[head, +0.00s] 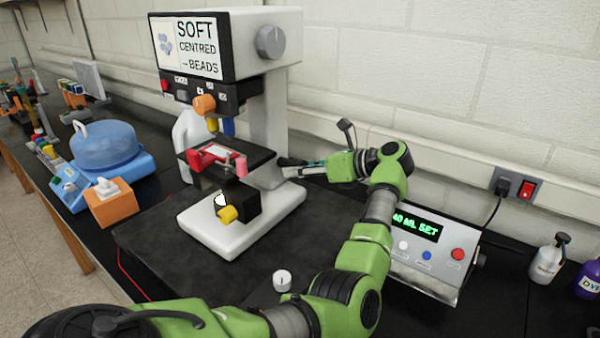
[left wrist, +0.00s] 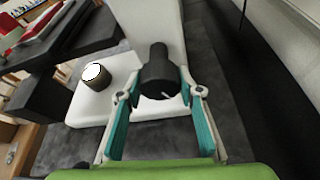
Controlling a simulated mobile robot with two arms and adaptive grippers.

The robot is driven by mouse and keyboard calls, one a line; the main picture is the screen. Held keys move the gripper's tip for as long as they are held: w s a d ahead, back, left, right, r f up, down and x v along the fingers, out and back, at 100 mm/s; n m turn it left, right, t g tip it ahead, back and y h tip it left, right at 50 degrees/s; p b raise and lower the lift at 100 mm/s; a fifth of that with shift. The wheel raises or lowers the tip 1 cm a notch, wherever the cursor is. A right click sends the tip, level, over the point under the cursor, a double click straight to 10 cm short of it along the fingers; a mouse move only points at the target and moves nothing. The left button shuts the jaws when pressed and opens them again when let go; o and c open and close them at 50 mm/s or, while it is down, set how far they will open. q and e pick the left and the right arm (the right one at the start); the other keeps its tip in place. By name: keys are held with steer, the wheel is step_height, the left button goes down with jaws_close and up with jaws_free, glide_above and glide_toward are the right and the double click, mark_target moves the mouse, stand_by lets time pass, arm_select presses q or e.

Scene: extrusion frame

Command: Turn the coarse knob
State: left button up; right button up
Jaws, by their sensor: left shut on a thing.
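A white microscope (head: 255,105) with a black stage (head: 262,155) stands on a dark mat. In the left wrist view, a black coarse knob (left wrist: 160,70) with a small white mark sticks out from the microscope's white column (left wrist: 150,20). My left gripper (head: 292,164) reaches the right side of the microscope, below stage height. In the left wrist view, its teal-padded fingers (left wrist: 159,84) are on either side of the knob, shut on it. In the head view the fingers largely hide the knob. My right gripper is not in view.
A grey control box (head: 425,250) with a green display stands right of the microscope, close to my left arm. A small white knob-like piece (head: 282,281) is in front. A blue-domed device (head: 105,148) and an orange box (head: 111,204) stand left. Bottles (head: 548,260) stand far right.

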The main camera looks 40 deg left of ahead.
arm_select(q)
steer(key=shift+r, duration=0.1)
steer(key=o, duration=1.1)
steer(key=v, duration=1.2)
stand_by(0.3)
